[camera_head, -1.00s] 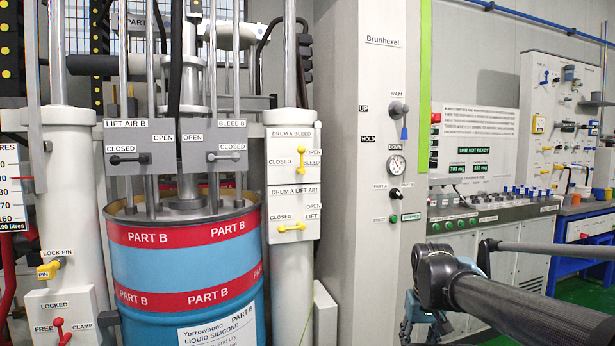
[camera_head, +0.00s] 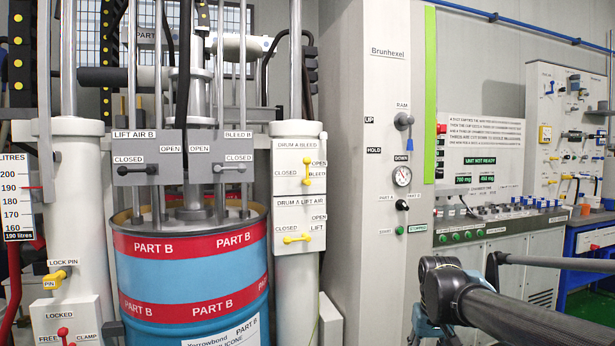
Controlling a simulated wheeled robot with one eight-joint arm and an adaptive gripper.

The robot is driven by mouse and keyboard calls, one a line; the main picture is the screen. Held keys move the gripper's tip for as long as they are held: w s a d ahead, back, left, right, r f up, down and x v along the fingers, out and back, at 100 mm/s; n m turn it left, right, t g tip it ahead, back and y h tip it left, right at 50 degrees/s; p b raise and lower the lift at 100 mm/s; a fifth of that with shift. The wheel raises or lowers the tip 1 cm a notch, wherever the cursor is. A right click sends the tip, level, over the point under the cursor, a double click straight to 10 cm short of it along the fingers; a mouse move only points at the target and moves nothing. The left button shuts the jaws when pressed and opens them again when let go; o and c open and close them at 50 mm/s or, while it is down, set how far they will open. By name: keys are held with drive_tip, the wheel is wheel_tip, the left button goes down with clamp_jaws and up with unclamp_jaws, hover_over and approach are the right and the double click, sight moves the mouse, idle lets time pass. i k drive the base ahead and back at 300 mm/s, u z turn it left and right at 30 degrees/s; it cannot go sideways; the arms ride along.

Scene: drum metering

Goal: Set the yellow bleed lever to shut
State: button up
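The yellow bleed lever (camera_head: 307,171) is on the white DRUM A BLEED plate (camera_head: 291,186), on the white column right of the blue drum. It stands upright, its handle pointing up by the OPEN label; CLOSED is marked to its left. Below it, the yellow lift air lever (camera_head: 297,238) lies level toward CLOSED. My arm enters at the lower right, with a dark joint, well right of the lever and apart from it. My gripper's fingers do not show, so their state is hidden.
A tall grey cabinet (camera_head: 345,190) with the RAM lever (camera_head: 404,121) stands to the right. Control benches are farther right. The front of the bleed plate is unobstructed.

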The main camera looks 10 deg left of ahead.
sight(306, 160)
drive_tip(key=u, duration=0.2)
drive_tip(key=k, duration=1.5)
drive_tip(key=z, duration=0.45)
drive_tip(key=i, duration=1)
drive_tip(key=u, duration=0.05)
